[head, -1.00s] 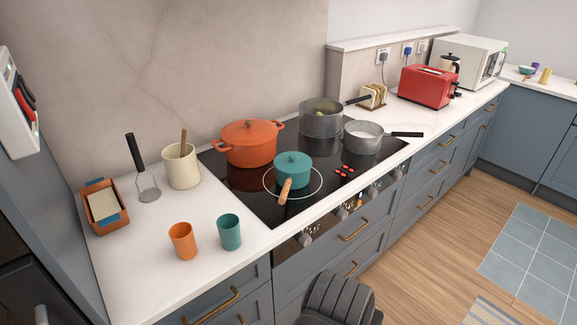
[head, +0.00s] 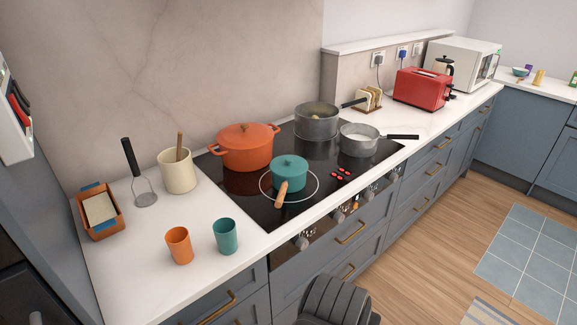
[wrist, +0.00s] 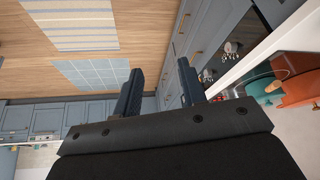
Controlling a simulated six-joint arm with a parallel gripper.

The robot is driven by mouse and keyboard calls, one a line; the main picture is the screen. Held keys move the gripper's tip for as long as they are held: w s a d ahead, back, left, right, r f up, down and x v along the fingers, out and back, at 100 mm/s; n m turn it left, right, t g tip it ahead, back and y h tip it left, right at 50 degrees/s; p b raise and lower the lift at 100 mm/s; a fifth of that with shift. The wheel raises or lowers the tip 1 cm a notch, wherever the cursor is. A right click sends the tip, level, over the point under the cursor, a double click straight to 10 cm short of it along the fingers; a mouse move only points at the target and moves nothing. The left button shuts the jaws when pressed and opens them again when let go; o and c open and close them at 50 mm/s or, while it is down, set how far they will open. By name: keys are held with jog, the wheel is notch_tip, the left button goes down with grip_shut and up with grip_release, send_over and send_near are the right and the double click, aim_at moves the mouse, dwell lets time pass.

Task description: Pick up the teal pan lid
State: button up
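The teal pan lid (head: 289,166), with a small round knob on top, sits on the small teal pan (head: 288,182) at the front of the black hob. The pan's wooden handle (head: 281,192) points toward the front edge. The fingers do not show in the head view.
A large orange lidded pot (head: 245,147) stands close behind the teal pan to the left. Two grey saucepans (head: 317,121) (head: 360,139) stand to the right. An orange cup (head: 179,245) and a teal cup (head: 226,236) stand front left, with bare counter around them.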

jog(key=shift+o, duration=0.9)
